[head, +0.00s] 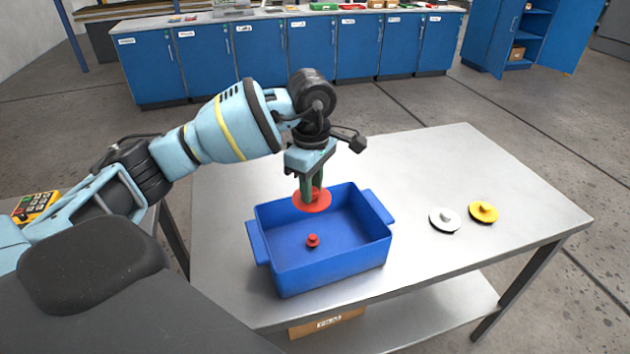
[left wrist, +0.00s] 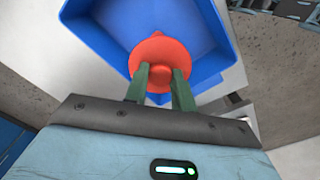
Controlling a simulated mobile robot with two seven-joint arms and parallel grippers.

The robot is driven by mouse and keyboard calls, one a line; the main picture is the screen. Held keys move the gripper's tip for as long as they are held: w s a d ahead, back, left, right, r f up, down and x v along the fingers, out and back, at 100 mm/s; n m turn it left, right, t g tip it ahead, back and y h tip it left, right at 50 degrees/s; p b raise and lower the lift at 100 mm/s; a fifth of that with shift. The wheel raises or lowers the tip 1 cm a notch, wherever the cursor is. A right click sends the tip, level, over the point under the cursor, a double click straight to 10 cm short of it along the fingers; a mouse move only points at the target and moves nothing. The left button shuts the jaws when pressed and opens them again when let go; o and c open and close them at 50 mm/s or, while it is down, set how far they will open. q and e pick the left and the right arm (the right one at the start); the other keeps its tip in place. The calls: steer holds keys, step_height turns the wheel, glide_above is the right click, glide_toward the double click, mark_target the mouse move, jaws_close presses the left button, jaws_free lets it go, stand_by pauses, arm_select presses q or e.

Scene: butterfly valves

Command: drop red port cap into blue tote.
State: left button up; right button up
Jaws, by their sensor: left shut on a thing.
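The red port cap (head: 312,203) is a round disc with a knob, held by my left gripper (head: 312,190). The gripper points down and is shut on the cap's knob. In the left wrist view the cap (left wrist: 160,58) sits between the green fingers (left wrist: 160,88). The blue tote (head: 330,277) stands on the metal table, and the cap is over its far side, near the back wall. The tote also shows behind the cap in the left wrist view (left wrist: 100,35). My right gripper is not in view.
A white cap (head: 445,219) and a yellow cap (head: 484,212) lie on the metal table (head: 440,160), right of the tote. The tabletop between them and behind the tote is clear. Blue cabinets (head: 260,55) stand across the room. A cardboard box (head: 328,324) is under the table.

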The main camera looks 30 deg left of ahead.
arm_select(q)
steer(key=shift+f, duration=0.55)
step_height(320, 180, down, 5)
steer(key=shift+r+b, duration=0.1)
steer(key=shift+b, duration=0.95)
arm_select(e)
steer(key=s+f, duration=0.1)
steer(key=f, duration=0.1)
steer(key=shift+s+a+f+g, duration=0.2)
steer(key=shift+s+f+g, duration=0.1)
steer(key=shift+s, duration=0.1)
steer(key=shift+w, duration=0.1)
arm_select(q)
steer(key=o, duration=1)
steer(key=shift+o, duration=0.2)
steer(key=shift+r, duration=3.9)
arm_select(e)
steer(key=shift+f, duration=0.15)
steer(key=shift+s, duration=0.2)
